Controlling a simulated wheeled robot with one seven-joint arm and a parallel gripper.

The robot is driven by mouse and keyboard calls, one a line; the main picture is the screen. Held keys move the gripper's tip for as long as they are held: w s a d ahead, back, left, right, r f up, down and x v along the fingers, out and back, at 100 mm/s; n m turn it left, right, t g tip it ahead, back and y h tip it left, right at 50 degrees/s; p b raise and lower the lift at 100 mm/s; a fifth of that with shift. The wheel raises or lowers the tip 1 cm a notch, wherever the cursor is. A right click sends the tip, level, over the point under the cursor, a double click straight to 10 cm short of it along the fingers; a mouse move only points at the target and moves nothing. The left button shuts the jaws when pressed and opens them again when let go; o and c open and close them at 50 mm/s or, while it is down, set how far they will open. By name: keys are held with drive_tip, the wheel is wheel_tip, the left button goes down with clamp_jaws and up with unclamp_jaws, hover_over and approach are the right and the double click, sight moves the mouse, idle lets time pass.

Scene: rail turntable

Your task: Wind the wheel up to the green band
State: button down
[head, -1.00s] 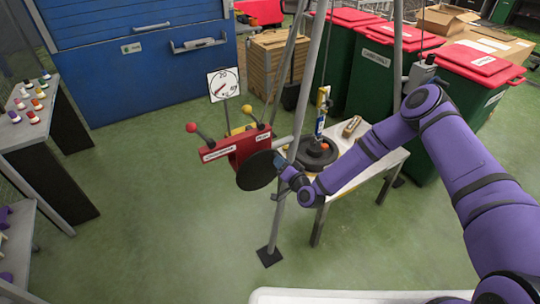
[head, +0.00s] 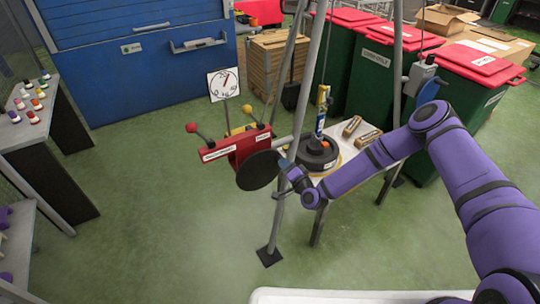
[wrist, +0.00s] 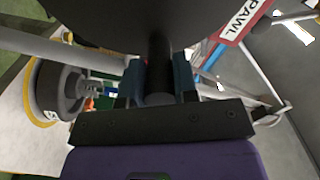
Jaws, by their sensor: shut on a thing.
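A black crank disc (head: 258,171) is on the front of a red winch housing (head: 237,148) with lever knobs. My gripper (head: 288,178) is at the disc's right edge. In the wrist view my gripper (wrist: 160,85) is shut on a dark handle (wrist: 160,55) at the disc. A dark grey wheel (head: 316,156) hangs under a yellow-and-blue link (head: 322,108) over a table. It also shows in the wrist view (wrist: 62,88), above a yellow ring. A white dial (head: 223,84) has its red needle pointing up and right. I cannot make out a green band.
Metal tripod legs (head: 279,213) stand close beside my gripper. Wooden blocks (head: 351,126) lie on the white table (head: 335,184). Green bins with red lids (head: 369,65) stand behind. Open green floor lies in front and left.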

drive_tip(key=shift+w+d+f+m, duration=0.1)
drive_tip(key=shift+d+f+m, duration=0.15)
drive_tip(key=shift+f+m, duration=0.6)
drive_tip(key=shift+w+d+f+m, duration=0.1)
drive_tip(key=shift+d+f+m, duration=0.1)
drive_tip(key=shift+f+m, duration=0.6)
drive_tip(key=shift+r+m, duration=0.1)
drive_tip(key=shift+m, duration=0.15)
drive_tip(key=shift+s+f+m, duration=0.1)
drive_tip(key=shift+f+m, duration=1.2)
drive_tip(key=shift+m, duration=0.4)
drive_tip(key=shift+f, duration=0.1)
drive_tip(key=shift+s+a+f+m, duration=0.15)
drive_tip(key=shift+f+m, duration=0.3)
drive_tip(key=shift+m, duration=0.25)
drive_tip(key=shift+s+a+f+m, duration=0.15)
drive_tip(key=shift+a+f+m, duration=0.15)
drive_tip(key=shift+f+m, duration=0.65)
drive_tip(key=shift+r, duration=0.2)
